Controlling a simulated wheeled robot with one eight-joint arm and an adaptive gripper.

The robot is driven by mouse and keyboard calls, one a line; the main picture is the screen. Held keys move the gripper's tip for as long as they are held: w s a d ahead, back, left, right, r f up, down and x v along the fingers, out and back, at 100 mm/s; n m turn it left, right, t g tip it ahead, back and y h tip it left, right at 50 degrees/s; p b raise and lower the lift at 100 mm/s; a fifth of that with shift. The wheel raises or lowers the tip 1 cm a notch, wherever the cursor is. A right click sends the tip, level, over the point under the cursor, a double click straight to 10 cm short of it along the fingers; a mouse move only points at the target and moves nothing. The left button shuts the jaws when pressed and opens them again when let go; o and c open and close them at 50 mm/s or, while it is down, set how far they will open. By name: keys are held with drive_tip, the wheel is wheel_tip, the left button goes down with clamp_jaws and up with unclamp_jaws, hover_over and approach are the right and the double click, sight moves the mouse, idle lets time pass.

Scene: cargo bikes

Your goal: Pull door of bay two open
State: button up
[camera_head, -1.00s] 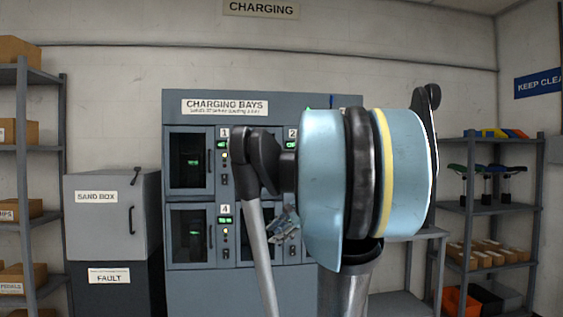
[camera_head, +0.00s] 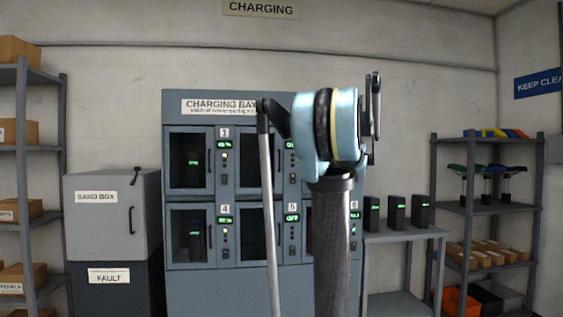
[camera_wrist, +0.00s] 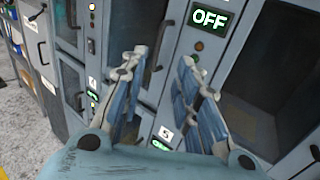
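The door of bay two (camera_head: 249,160) is in the upper row of the grey charging cabinet, partly hidden by my arm in the head view. It looks shut. In the wrist view, the bay two door (camera_wrist: 128,17) has a dark upright handle (camera_wrist: 160,46) near its right edge, left of a panel with a lit OFF display (camera_wrist: 209,18). My gripper (camera_wrist: 162,60) is open and empty. Its fingertips appear on either side of the handle's lower part in the picture; I cannot tell how far in front of it they are.
Bay one (camera_head: 190,160), bay four (camera_head: 189,233) and bay five (camera_head: 252,233) have closed doors with similar handles. A side table (camera_head: 405,236) with black battery packs stands right of the cabinet. A sand box (camera_head: 104,215) stands left.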

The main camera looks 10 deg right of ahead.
drive_tip(key=x, duration=1.4)
drive_tip(key=shift+w+a, duration=0.25)
drive_tip(key=shift+w, duration=0.1)
drive_tip(key=shift+c, duration=0.5)
clamp_jaws()
